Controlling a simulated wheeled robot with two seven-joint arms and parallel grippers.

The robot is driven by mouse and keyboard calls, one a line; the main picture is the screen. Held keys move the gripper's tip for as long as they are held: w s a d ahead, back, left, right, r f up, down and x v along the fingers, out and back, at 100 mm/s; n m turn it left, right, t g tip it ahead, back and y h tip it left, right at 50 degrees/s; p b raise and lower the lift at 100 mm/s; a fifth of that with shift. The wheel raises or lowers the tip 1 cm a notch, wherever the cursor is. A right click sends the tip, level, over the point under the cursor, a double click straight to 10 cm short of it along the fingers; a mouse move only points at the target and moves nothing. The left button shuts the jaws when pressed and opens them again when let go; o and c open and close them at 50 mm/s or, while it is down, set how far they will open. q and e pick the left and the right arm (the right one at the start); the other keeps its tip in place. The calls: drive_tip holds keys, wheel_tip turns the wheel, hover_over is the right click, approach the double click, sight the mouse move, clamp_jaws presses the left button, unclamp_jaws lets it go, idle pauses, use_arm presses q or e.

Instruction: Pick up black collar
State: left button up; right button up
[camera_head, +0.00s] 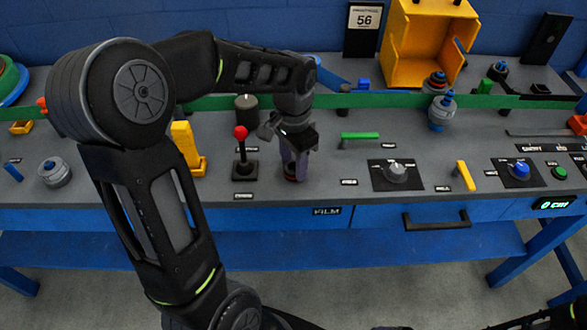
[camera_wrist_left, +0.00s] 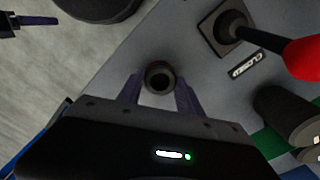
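The black collar (camera_wrist_left: 160,77) shows in the left wrist view as a dark ring with a round hole, on the grey panel top. My left gripper (camera_wrist_left: 159,80) has its two purple-grey fingers apart, one on each side of the collar, and narrow gaps seem to show between them. In the head view the left gripper (camera_head: 292,172) points down at the panel beside the red-knobbed lever, and its fingers mostly hide the collar. A purple-grey finger, apparently of my right gripper (camera_wrist_left: 38,20), shows at the top left of the wrist view.
The red-knobbed lever (camera_head: 241,150) stands close to the left gripper, with a dark cylinder (camera_head: 247,108) behind it. A yellow switch (camera_head: 187,145) is further left. A green bar (camera_head: 360,135) and a grey dial (camera_head: 396,172) lie to the right. A yellow bin (camera_head: 408,72) stands behind.

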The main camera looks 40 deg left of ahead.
use_arm(q)
clamp_jaws()
idle(0.3)
wheel_tip(320, 180, up, 10)
idle(0.5)
idle(0.5)
